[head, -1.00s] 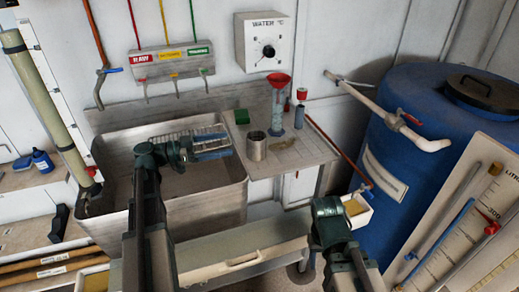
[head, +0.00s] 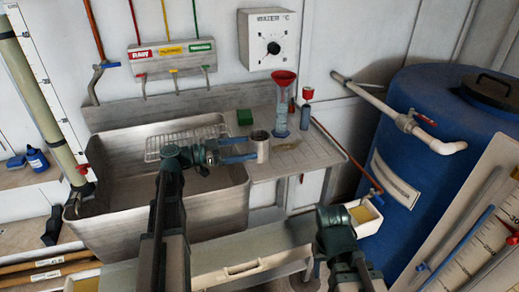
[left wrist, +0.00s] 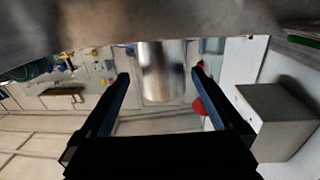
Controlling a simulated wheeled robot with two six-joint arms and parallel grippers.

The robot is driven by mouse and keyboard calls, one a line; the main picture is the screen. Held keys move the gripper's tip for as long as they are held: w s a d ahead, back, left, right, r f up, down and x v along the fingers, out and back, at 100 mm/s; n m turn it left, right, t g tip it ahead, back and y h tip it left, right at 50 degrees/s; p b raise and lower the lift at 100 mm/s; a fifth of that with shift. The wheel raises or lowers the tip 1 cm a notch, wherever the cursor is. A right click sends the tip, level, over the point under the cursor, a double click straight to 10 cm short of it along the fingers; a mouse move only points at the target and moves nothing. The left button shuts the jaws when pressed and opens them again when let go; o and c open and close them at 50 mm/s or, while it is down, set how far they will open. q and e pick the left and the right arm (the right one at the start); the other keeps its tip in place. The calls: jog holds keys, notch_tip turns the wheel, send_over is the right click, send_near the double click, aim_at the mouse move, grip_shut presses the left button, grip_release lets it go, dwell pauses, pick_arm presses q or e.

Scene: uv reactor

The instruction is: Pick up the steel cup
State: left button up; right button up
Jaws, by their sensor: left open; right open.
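The steel cup (head: 261,148) is a plain grey metal cylinder standing upright on the drainboard right of the sink. My left gripper (head: 247,149) is open beside it, its blue fingers reaching in from the left at the cup. In the left wrist view the cup (left wrist: 163,72) shows between the two spread fingertips (left wrist: 160,80), with a gap on each side. I cannot tell how deep it sits between the fingers. My right gripper (head: 335,217) is low in front of the drainboard, away from the cup; its fingers are hidden from this angle.
A red funnel on a clear cylinder (head: 281,105) stands close behind the cup, with a dark bottle (head: 305,116) to its right. A green block (head: 245,117) lies behind. The sink (head: 105,152) with its wire rack is left. A blue tank (head: 425,150) stands right.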

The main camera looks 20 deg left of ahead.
aim_at(269, 155)
pick_arm(q)
jog(key=shift+x, duration=3.95)
jog(key=shift+w+a+r, duration=0.1)
jog(key=shift+w, duration=0.05)
jog(key=c, duration=1.2)
jog(key=shift+c, duration=0.2)
notch_tip(269, 155, up, 10)
jog(key=p, duration=1)
